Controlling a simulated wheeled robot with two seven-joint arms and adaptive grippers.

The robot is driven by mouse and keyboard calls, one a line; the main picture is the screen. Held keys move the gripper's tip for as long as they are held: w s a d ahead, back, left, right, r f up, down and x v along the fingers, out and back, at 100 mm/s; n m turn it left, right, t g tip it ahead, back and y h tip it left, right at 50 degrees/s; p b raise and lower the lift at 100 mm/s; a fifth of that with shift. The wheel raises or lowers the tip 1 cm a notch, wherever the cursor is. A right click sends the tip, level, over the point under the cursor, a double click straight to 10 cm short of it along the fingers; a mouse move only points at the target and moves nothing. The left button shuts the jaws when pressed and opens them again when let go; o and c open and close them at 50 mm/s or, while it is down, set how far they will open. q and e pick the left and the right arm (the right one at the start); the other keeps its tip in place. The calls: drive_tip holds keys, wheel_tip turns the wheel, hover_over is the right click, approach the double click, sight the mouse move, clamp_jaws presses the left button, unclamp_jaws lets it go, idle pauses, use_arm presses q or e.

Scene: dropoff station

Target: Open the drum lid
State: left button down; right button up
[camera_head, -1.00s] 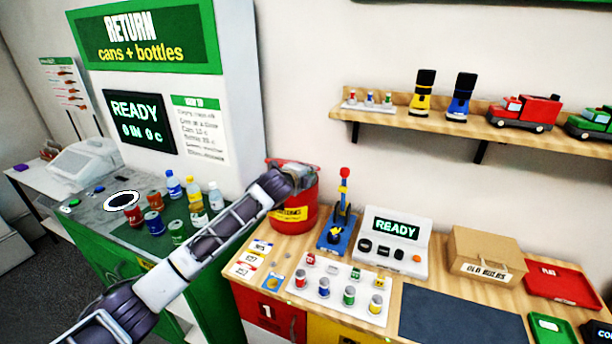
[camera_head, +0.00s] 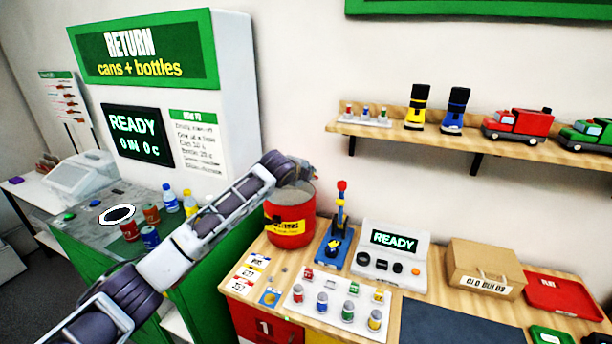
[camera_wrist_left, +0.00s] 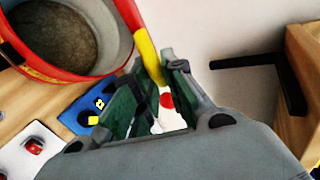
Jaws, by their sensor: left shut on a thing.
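The red drum (camera_head: 290,232) with a yellow label stands at the back left of the wooden counter. Its top is uncovered, and its grey-brown inside shows in the left wrist view, where the drum (camera_wrist_left: 72,70) is at upper left. The lid (camera_wrist_left: 128,12) shows there as a narrow red piece, tilted up, with a yellow tab (camera_wrist_left: 149,55). My left gripper (camera_wrist_left: 160,88) is shut on this yellow tab. In the head view my left gripper (camera_head: 303,172) is above the drum's back rim and hides most of the lid. My right gripper is not in view.
A blue stand with a red-topped lever (camera_head: 338,225) is close to the drum's right. A white READY console (camera_head: 393,250) and a tray of small cans (camera_head: 335,305) are nearby. The return machine (camera_head: 240,110) is at left. A wall shelf (camera_head: 400,133) hangs at upper right.

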use_arm(q)
drive_tip(key=shift+f, duration=0.1)
drive_tip(key=c, duration=1.5)
unclamp_jaws()
drive_tip(key=shift+v, duration=6.05)
